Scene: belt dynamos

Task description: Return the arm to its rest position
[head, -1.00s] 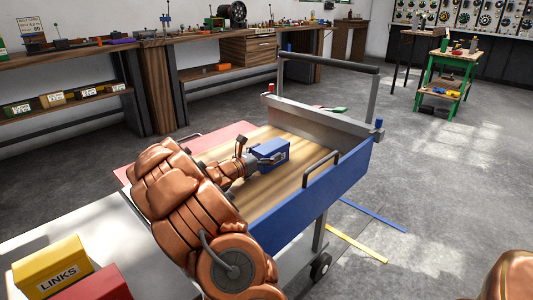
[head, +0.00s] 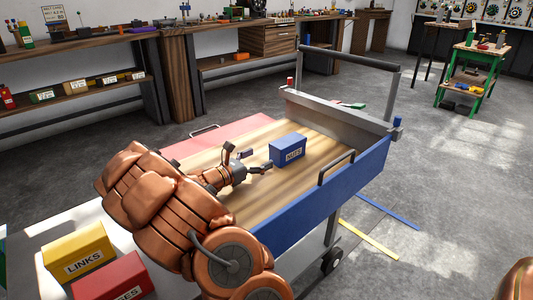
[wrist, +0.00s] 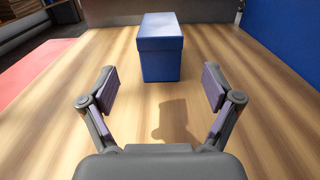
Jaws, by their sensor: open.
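My gripper (head: 256,162) is open and empty over the wooden bed of a cart (head: 250,197). In the wrist view my gripper (wrist: 160,92) shows both fingers spread wide with nothing between them. A blue box labelled NUTS (head: 287,149) stands upright on the cart bed, just beyond my fingertips and apart from them. The blue box also shows ahead of the fingers in the wrist view (wrist: 160,55). My copper-coloured arm reaches out over the near side of the cart.
A yellow LINKS box (head: 78,252) and a red box (head: 115,278) stand on a pale surface at the lower left, close to my arm. The cart has a blue side panel (head: 340,190) and a grey end wall (head: 340,112).

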